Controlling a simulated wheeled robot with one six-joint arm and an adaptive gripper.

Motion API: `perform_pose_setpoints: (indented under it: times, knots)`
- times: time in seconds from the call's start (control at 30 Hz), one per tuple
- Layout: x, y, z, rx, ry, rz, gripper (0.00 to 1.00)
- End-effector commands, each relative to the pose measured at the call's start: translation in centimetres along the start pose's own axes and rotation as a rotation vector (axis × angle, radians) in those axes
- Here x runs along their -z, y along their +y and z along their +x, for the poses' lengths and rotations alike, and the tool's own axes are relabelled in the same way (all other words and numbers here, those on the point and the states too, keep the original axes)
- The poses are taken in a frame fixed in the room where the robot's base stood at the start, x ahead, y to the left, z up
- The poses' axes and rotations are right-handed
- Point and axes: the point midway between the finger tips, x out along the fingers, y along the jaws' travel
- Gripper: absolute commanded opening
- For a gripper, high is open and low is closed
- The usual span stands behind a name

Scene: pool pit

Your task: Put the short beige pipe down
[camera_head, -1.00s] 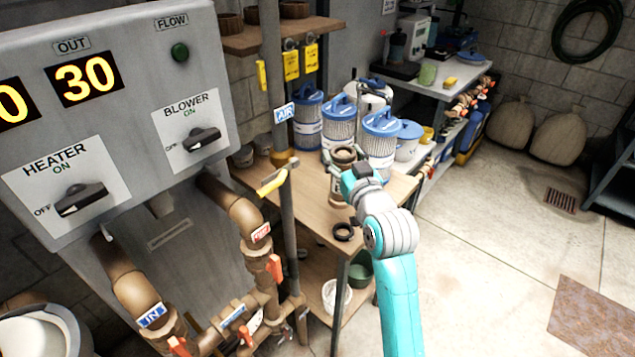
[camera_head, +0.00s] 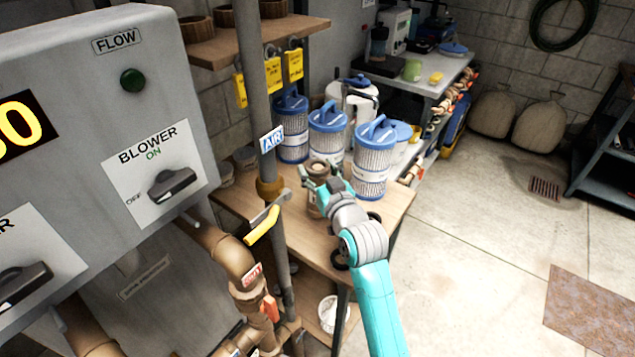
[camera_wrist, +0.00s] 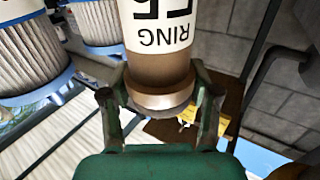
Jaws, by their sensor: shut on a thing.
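The short beige pipe (camera_head: 314,203) is upright at the workbench, with its lower end partly hidden by my arm. In the wrist view the pipe (camera_wrist: 160,68) is brownish with a white label reading "RING". My gripper (camera_head: 318,184) is shut on it. In the wrist view the fingers of my gripper (camera_wrist: 162,92) sit on both sides of the pipe near its flared collar. I cannot tell whether the pipe touches the wooden tabletop (camera_head: 394,200) or hangs just above it.
Blue-capped filter cartridges (camera_head: 371,165) stand close behind and right of the pipe. A vertical air pipe (camera_head: 262,100) with a yellow-handled valve (camera_head: 262,226) rises on the left. A dark ring (camera_head: 374,217) lies on the bench beside my arm.

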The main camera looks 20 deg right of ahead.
Motion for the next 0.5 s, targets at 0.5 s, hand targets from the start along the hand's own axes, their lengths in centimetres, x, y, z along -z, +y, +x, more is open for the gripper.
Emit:
perform_pose_setpoints:
  times: [0.5]
  knots:
    - [-3.4,0.0,0.0,0.0,0.002,0.0,0.0]
